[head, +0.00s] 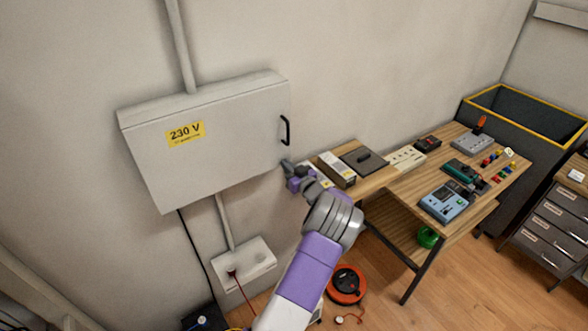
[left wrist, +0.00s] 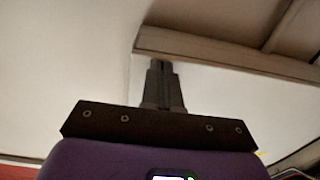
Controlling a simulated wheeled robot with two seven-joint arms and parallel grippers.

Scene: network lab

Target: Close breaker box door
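The grey breaker box (head: 215,138) hangs on the wall at the left in the head view. Its door carries a yellow 230 V label (head: 185,133) and a black handle (head: 286,131) near the right edge. The door looks flush with the box, and I see no gap or inside. My left gripper (head: 287,164) is at the lower right corner of the door, below the handle. Whether it touches the door I cannot tell. In the left wrist view its fingers (left wrist: 161,82) are together with nothing between them, near a pale surface. My right gripper is not in view.
A wooden workbench (head: 393,184) with several instruments stands right of the box, close to my left arm. A wall socket unit (head: 243,264) is below the box. An orange cable reel (head: 346,285) lies on the floor. A drawer cabinet (head: 549,229) stands at the far right.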

